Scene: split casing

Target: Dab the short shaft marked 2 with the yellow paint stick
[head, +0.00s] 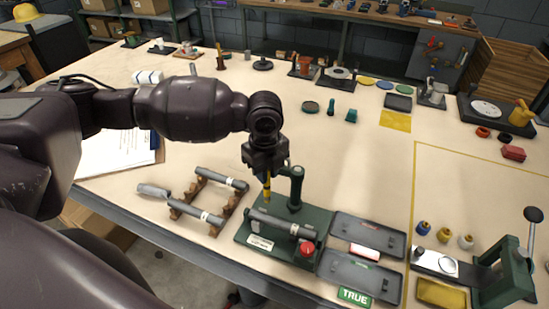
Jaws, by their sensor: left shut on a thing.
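My left gripper (266,172) is shut on the yellow paint stick (267,188), which points down. Its tip is close to the left end of a grey shaft (283,222) lying on the green fixture (255,238); I cannot tell whether they touch. Two more grey shafts with pale labels, a rear one (222,178) and a front one (198,212), lie across a brown wooden rack (216,229) to the left. The marks are too small to read, so I cannot tell which shaft is 2. My right gripper is not in view.
The fixture has a green post (297,186) and a red button (307,249). Two grey trays, rear (368,229) and front (340,268), stand to its right, with a green TRUE sign (354,297). A green press (510,270) stands at far right. The table's middle is fairly clear.

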